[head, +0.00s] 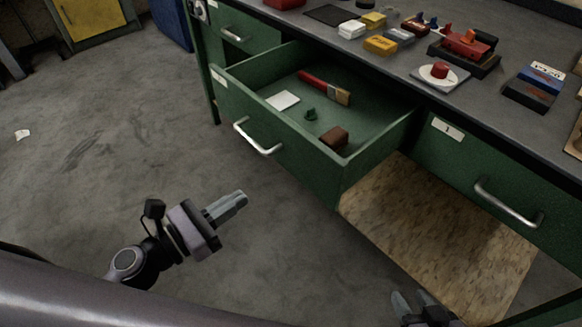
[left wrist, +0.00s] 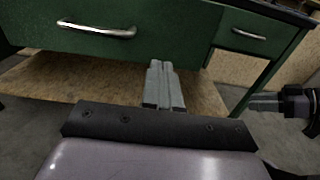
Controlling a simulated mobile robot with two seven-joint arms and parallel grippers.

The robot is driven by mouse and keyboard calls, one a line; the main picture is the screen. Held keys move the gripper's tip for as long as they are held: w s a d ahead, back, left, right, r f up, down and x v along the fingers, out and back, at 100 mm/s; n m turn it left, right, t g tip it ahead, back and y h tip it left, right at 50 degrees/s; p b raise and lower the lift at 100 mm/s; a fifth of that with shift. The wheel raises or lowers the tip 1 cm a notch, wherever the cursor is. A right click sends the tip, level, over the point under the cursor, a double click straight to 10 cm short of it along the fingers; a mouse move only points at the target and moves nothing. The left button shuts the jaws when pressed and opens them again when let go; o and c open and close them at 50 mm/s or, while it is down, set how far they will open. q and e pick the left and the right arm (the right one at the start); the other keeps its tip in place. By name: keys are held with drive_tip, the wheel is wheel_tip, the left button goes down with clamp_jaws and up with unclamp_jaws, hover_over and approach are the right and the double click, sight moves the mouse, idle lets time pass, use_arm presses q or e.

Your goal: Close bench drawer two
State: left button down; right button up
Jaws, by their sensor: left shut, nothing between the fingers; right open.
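The open green drawer (head: 310,165) is pulled well out of the bench in the head view. Its metal handle (head: 257,137) is on its front, and a small label (head: 218,78) sits at that front's left end; I cannot read it. Inside lie a red-handled brush (head: 325,88), a white square (head: 283,101), a small green piece (head: 310,114) and a brown block (head: 334,137). My left gripper (head: 241,196) is shut and empty, apart from the drawer front and below its handle. In the left wrist view its fingers (left wrist: 161,65) point toward a green front with a handle (left wrist: 97,29). My right gripper (head: 414,299) is open at the bottom edge.
The drawer labelled 1 (head: 445,128) is shut to the right, with its own handle (head: 508,205). A wooden lower shelf (head: 440,225) lies beneath. The benchtop holds several small items, including a red button (head: 440,70). The concrete floor (head: 110,150) at left is mostly clear.

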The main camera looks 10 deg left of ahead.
sight(298, 159)
use_arm(q)
drive_tip(key=p+x, duration=0.2)
drive_tip(key=x, duration=1)
drive_tip(key=shift+w+d, duration=0.4)
drive_tip(key=shift+w, duration=0.05)
drive_tip(key=shift+w, duration=0.15)
